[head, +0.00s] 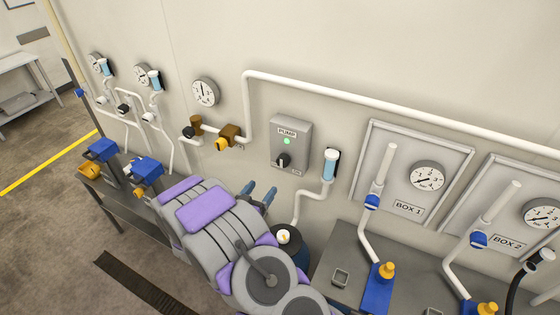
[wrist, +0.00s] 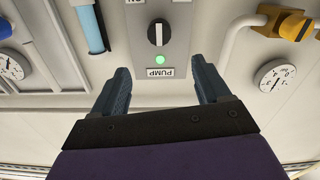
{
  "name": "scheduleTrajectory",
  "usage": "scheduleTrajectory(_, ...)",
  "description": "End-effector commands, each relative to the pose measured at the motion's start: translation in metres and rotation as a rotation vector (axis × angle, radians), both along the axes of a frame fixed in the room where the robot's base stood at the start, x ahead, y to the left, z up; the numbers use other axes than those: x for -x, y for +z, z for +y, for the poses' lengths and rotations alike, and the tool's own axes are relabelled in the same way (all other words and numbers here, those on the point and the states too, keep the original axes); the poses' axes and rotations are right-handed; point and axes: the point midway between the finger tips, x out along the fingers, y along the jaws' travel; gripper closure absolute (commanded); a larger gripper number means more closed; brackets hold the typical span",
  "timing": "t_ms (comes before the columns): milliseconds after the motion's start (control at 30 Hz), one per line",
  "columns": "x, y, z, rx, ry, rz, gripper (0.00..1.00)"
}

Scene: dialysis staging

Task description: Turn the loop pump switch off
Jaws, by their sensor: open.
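The grey pump switch box (head: 300,141) is on the wall in the middle of the head view, labelled PUMP. Its green light (head: 287,141) is lit, and a black rotary knob (head: 283,160) sits below the light. In the wrist view the box shows upside down, with the knob (wrist: 158,33) at the top and its pale mark running up and down the picture. My gripper (head: 260,194) is open and empty below and left of the box in the head view. In the wrist view its two fingers (wrist: 162,78) are apart, with the box between and beyond them.
Brass valves (head: 229,134) and a gauge (head: 205,92) are to the left. BOX 1 (head: 393,155) is to the right, above a grey bench (head: 345,258).

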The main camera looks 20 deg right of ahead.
Motion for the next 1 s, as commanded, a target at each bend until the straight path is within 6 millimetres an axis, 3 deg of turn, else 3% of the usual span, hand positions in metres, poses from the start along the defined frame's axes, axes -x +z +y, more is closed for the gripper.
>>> scheduleTrajectory(800,-0.077,0.001,-0.100,-0.002,-0.001,0.000,0.24)
scheduleTrajectory(1000,-0.091,0.002,-0.116,-0.001,0.000,-0.002,0.24)
